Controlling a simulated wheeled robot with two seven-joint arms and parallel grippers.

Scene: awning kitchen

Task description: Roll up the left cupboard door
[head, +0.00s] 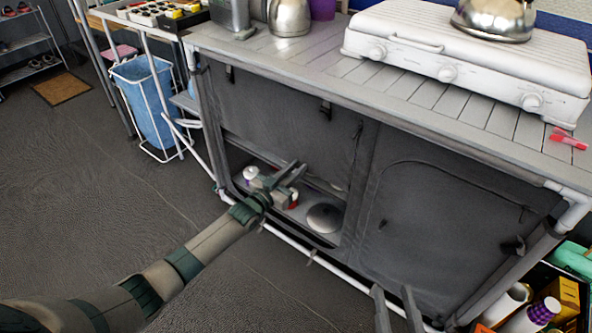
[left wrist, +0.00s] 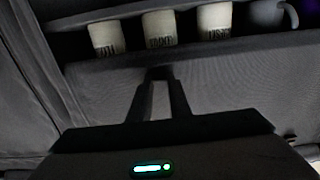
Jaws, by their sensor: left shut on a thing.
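The left cupboard door (head: 285,110) is a dark grey fabric panel under the counter in the head view. Its upper part hangs down, and its lower edge is raised off the cupboard floor, leaving a gap. My left gripper (head: 294,169) is at that lower edge, in front of the gap. In the left wrist view the fingers of my left gripper (left wrist: 158,76) come together on the dark fabric edge (left wrist: 220,52) of the door. The exact grip point is dark. My right gripper (head: 396,297) is at the bottom of the head view, fingers apart, empty.
Inside the gap are a round metal lid (head: 324,218) and a white container (head: 251,173). The wrist view shows several white labelled canisters (left wrist: 160,29). The right door (head: 450,220) is closed. A white stove (head: 465,60) stands on the counter.

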